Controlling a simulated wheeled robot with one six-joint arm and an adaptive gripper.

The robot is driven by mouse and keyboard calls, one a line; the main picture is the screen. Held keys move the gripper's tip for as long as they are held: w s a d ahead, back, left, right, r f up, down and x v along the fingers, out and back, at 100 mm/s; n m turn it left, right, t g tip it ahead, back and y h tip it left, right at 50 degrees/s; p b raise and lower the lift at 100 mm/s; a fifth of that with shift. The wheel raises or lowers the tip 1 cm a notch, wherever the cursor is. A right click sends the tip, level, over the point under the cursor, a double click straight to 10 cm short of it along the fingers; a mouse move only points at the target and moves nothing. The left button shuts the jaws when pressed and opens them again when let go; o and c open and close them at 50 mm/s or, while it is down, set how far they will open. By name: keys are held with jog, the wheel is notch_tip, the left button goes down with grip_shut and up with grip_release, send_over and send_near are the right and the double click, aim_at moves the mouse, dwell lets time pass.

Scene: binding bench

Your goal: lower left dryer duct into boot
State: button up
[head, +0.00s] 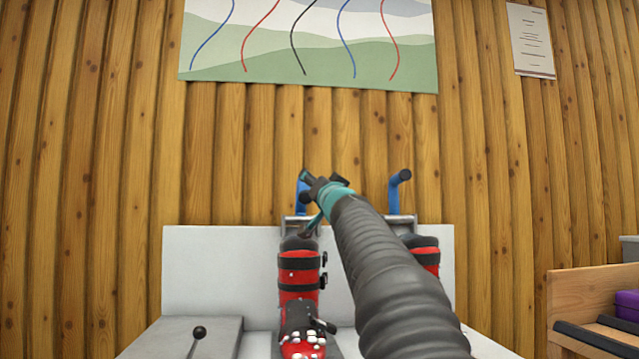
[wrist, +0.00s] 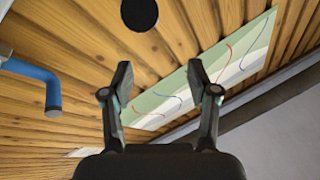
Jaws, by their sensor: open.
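The left dryer duct (head: 301,203) is a blue tube rising above the back of the bench behind the left boot. A blue duct (wrist: 38,74) and a black round end (wrist: 139,14) lie outside the fingers; which duct each belongs to I cannot tell.
The right duct (head: 395,194) is raised, with a black end. My arm partly covers the right boot (head: 430,252). A black-knobbed lever (head: 198,333) stands front left on a grey box. A wooden crate (head: 585,283) is at right. The wall (head: 110,150) is close behind.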

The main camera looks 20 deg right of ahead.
jog(key=shift+s+a, duration=0.15)
jog(key=shift+s, duration=0.95)
jog(key=shift+c, duration=0.3)
